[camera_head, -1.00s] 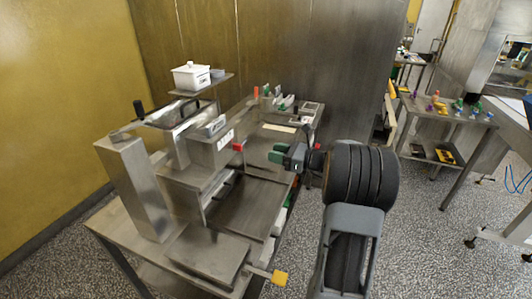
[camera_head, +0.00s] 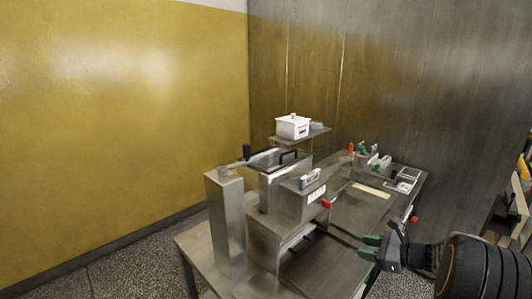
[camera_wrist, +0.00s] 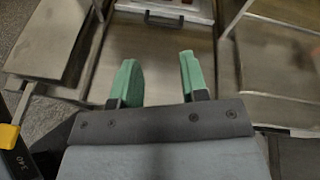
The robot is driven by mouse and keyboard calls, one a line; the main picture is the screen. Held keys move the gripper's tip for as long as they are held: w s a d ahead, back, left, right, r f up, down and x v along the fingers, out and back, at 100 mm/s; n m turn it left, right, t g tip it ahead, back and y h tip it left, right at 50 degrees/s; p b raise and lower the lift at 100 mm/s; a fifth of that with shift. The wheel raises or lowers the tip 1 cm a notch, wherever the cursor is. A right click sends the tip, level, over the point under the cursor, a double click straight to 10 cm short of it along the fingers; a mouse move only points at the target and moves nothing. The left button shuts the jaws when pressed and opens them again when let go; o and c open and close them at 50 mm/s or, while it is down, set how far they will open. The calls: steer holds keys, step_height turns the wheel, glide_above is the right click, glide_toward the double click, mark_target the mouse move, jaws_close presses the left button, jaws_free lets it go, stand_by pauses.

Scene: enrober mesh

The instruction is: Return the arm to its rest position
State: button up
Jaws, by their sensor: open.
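My gripper (camera_head: 369,247) has green fingertips and is at the lower right of the head view, beside the right edge of the steel machine (camera_head: 300,196). My arm comes in from the lower right corner. In the wrist view my gripper (camera_wrist: 156,80) shows its two green fingers spread apart with nothing between them. Steel surfaces lie beyond the fingers, and I cannot tell how far off they are.
A white lidded box (camera_head: 292,127) stands on a small raised shelf. Small parts with red and green handles (camera_head: 372,160) sit at the table's far end. A yellow wall (camera_head: 120,110) is at left. A yellow knob (camera_wrist: 9,138) shows at the wrist view's left.

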steer(key=s+a+f+n+g+h, duration=0.3)
steer(key=s+a+n+g+h, duration=0.5)
steer(key=s+n, duration=0.65)
steer(key=s+a+r+n+t+h, duration=0.2)
steer(key=s+a+r+n, duration=0.2)
steer(key=a+n, duration=0.3)
steer(key=shift+s+r+n+h, duration=0.25)
steer(key=shift+r+n, duration=0.2)
steer(key=shift+n, duration=0.5)
stand_by(0.7)
